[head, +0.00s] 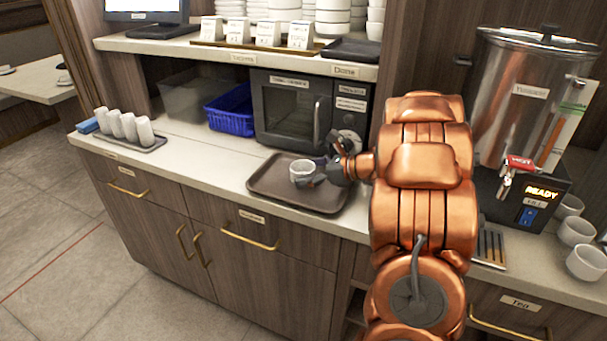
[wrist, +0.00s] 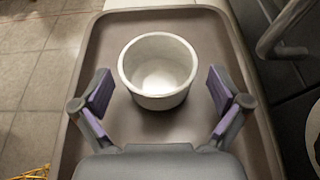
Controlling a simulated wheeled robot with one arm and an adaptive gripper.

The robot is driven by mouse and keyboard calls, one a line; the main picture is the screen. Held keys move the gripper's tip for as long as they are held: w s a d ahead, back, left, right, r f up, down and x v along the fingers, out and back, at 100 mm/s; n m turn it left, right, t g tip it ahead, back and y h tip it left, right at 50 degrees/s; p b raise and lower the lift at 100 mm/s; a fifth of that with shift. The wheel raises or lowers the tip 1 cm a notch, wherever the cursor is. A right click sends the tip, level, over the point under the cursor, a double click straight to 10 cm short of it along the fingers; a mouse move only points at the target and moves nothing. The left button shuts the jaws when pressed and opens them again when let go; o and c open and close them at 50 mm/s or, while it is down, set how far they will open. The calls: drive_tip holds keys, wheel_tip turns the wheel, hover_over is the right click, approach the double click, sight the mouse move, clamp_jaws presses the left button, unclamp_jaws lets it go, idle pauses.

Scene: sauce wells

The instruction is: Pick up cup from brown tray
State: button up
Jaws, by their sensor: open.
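A white cup (head: 302,171) stands upright on the brown tray (head: 330,201) on the counter, in front of the microwave. In the wrist view the cup (wrist: 158,72) is empty and sits just ahead of and between the fingers, with the brown tray (wrist: 205,42) beneath it. My gripper (wrist: 160,92) is open, with a finger on each side of the cup's near part and a gap to it on both sides. In the head view my gripper (head: 318,176) is low over the tray at the cup's right, and part of it is hidden by my arm.
The microwave (head: 293,112) and a blue basket (head: 231,110) stand behind the tray. A hot-water urn (head: 530,95) and more cups (head: 576,231) are at the right. The counter left of the tray is clear.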

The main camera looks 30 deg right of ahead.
drive_tip(key=shift+x, duration=0.9)
drive_tip(key=c, duration=1.3)
drive_tip(key=shift+r, duration=0.1)
